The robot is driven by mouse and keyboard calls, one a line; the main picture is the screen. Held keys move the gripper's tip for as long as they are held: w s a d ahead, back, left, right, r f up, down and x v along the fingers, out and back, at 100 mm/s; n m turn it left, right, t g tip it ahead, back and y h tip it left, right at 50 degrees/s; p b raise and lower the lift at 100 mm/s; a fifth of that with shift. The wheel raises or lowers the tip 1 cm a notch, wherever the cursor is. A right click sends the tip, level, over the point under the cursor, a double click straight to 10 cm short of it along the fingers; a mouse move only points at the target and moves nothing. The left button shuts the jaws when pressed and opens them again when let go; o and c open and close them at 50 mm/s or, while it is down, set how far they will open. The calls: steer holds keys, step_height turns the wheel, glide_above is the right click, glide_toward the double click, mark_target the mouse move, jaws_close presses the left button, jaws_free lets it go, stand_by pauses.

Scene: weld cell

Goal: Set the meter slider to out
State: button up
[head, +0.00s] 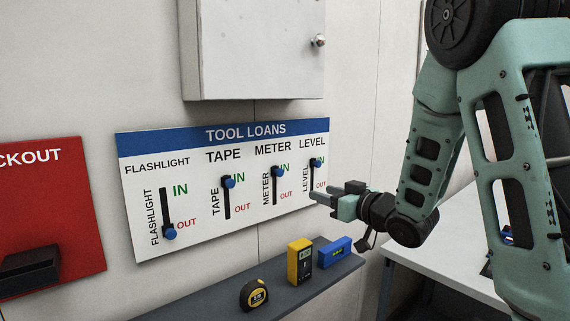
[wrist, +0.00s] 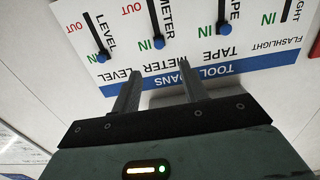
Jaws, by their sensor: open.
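The meter slider (head: 274,171) has a blue knob at the top of its black vertical slot, beside the green IN. The red OUT is at the slot's lower end. The wrist view shows the board upside down, with the meter knob (wrist: 159,43) beyond and between my fingertips. My gripper (head: 335,192) is open and empty, to the right of and below the meter knob in the head view. In the wrist view my gripper (wrist: 159,68) has its fingers apart and points at the tool loans board (head: 130,178). No contact with the knob shows.
The tape knob (head: 229,182) and level knob (head: 316,162) are at IN; the flashlight knob (head: 170,233) is at OUT. A shelf (head: 325,272) below holds a tape measure (head: 254,294), yellow meter (head: 300,261) and blue level (head: 335,252). A cabinet (head: 255,50) hangs above.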

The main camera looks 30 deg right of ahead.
steer(key=p, duration=0.7)
glide_toward(281, 173)
steer(key=w, duration=0.2)
steer(key=w+a, duration=0.1)
steer(key=w, duration=0.5)
steer(key=shift+a+f, duration=0.1)
steer(key=shift+a, duration=0.15)
jaws_close()
